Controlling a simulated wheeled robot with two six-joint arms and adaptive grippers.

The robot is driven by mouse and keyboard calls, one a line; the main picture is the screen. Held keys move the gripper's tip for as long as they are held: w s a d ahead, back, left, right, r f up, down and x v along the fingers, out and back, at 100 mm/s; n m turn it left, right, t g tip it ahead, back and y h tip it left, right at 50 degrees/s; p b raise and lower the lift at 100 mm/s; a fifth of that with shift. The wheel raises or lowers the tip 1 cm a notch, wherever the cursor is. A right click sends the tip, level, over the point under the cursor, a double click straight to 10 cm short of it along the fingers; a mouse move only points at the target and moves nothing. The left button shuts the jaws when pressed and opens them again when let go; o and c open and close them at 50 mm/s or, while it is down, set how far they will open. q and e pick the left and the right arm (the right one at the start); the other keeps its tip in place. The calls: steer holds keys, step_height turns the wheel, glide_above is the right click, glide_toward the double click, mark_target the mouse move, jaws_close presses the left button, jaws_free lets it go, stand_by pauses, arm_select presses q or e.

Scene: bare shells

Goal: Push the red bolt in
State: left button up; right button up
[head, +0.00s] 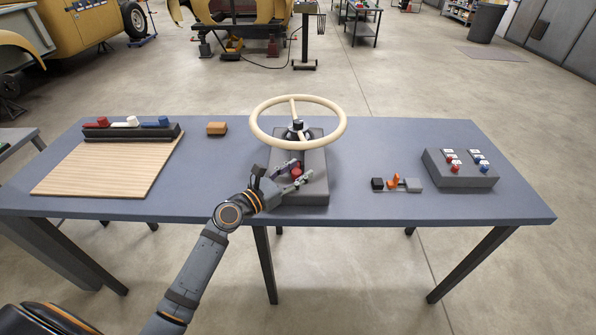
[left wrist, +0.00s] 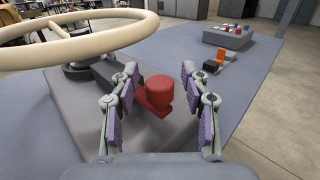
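The red bolt (head: 296,171) shows as a red knob on the dark grey block (head: 316,192) under the cream steering wheel (head: 333,129). In the left wrist view the bolt (left wrist: 159,91) has a round upright head with a red piece below it. My left gripper (head: 303,170) is open, with one finger on each side of the bolt. My right gripper is not in view.
The steering wheel rim hangs over the back of the block. A small fixture with an orange lever (head: 395,180) and a grey box with red and blue switches (head: 460,178) stand to the right. A wooden board (head: 100,172) lies left. The blue tabletop (head: 225,165) is clear between.

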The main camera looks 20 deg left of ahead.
arm_select(q)
steer(key=c, duration=0.5)
jaws_close()
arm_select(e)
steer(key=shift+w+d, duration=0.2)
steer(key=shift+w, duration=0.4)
arm_select(q)
steer(key=shift+w, duration=0.1)
steer(key=shift+w+a, duration=0.2)
steer(key=shift+w, duration=0.6)
steer(key=shift+w+a, duration=0.2)
steer(key=shift+w, duration=0.55)
steer(key=shift+o, duration=1.4)
jaws_free()
steer(key=o, duration=0.4)
steer(key=shift+a, duration=0.15)
steer(key=shift+o, duration=0.2)
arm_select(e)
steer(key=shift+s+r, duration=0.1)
